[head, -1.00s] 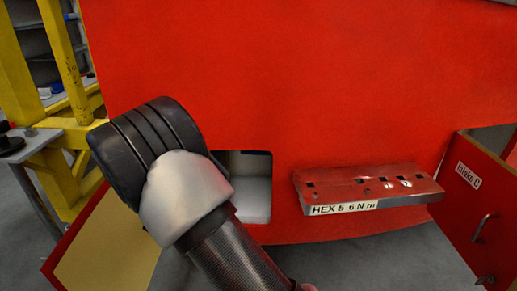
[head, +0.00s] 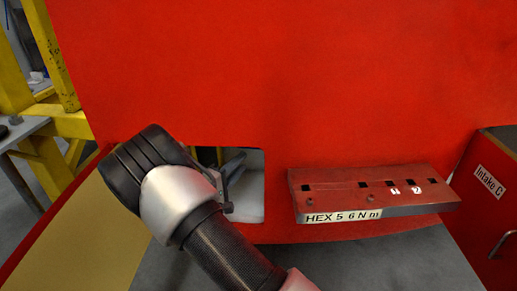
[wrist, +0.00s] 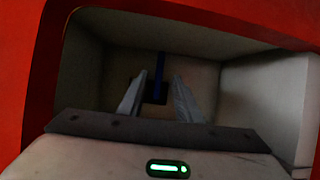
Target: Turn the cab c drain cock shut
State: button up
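The drain cock shows in the wrist view as a dark blue upright lever (wrist: 160,66) at the back of a pale recess (wrist: 84,70). A dark square patch lies around its lower end. No label naming the cab shows. My gripper (wrist: 159,82) is open, with its two fingers apart and pointing into the recess, one on each side of the lever's line. Whether either finger touches the lever cannot be told. In the head view my gripper (head: 229,172) shows partly inside the recess (head: 252,195), and my wrist hides the rest, including the lever.
A red panel (head: 270,80) surrounds the recess. A red ledge (head: 370,178) marked HEX 5 6 Nm juts out to its right. A door marked Intake C (head: 485,205) stands open at the far right. A tan open flap (head: 85,235) is at lower left, beside a yellow frame (head: 50,60).

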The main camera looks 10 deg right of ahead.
aim_at(257, 148)
jog(key=b+x, duration=0.1)
jog(key=x, duration=1)
jog(key=shift+w+d, duration=0.3)
jog(key=shift+c, duration=0.4)
grip_shut()
